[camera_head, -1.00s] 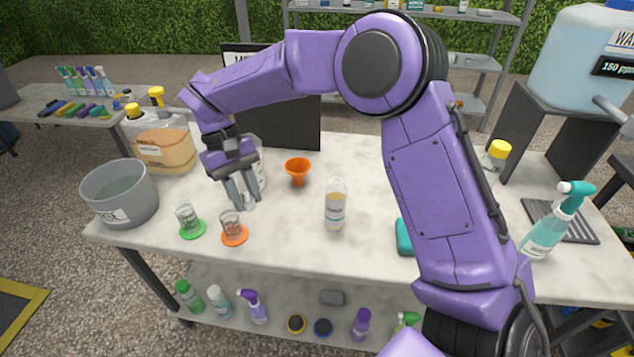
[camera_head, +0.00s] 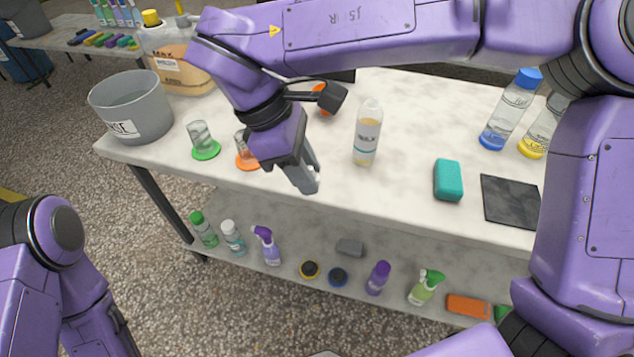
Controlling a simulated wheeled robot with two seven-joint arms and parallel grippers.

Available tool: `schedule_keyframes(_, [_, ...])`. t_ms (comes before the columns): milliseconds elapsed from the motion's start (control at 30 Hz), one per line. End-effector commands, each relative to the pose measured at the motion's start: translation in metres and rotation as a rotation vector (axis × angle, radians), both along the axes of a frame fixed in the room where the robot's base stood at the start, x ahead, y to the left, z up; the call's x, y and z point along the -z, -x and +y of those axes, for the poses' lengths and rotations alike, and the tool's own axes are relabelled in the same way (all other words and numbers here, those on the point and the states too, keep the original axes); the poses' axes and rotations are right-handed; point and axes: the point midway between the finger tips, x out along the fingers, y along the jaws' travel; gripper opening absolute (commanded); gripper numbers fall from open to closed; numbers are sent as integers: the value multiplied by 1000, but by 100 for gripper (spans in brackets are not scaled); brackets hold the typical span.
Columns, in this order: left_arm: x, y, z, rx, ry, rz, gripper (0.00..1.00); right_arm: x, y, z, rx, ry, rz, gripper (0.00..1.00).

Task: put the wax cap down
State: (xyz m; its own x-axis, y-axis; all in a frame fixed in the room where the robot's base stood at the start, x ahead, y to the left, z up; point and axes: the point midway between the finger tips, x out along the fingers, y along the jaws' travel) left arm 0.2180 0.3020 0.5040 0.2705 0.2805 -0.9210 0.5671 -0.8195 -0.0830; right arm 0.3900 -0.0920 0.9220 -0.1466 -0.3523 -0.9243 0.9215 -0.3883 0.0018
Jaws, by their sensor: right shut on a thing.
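My right gripper (camera_head: 307,183) is shut and points down near the front edge of the table (camera_head: 420,205), left of the clear bottle. A small pale thing, taken as the wax cap, is at its fingertips; the fingers hide most of it and I cannot make out its shape. The clear bottle (camera_head: 366,138) stands upright with yellowish liquid low in it; I see no coloured cap on it. My left arm shows at the lower left, but its gripper is not in view.
A grey bucket (camera_head: 130,110), a large jug (camera_head: 178,65), and cups on green (camera_head: 206,152) and orange discs stand left. A teal sponge (camera_head: 448,180) and dark mat (camera_head: 510,200) lie right. The tabletop between bottle and sponge is clear. Several bottles stand on the lower shelf.

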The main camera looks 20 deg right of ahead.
Motion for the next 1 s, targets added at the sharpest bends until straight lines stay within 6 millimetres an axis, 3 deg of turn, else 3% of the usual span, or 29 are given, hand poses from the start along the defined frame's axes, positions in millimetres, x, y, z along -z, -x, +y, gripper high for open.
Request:
schedule_keyframes(267, [-24, 0, 0, 0, -1, -1, 84, 28, -69, -28, 1, 1, 5, 3])
schedule_keyframes(433, [-28, 0, 0, 0, -1, -1, 84, 65, -102, -41, 0, 0, 5, 3])
schedule_keyframes(733, [-32, 0, 0, 0, 0, 0, 84, 97, -125, -51, -1, 1, 4, 3])
schedule_keyframes(867, [-31, 0, 0, 0, 0, 0, 84, 122, -124, -50, -1, 0, 4, 3])
schedule_keyframes(1000, [-31, 0, 0, 0, 0, 0, 84, 126, -124, -50, -1, -1, 1, 3])
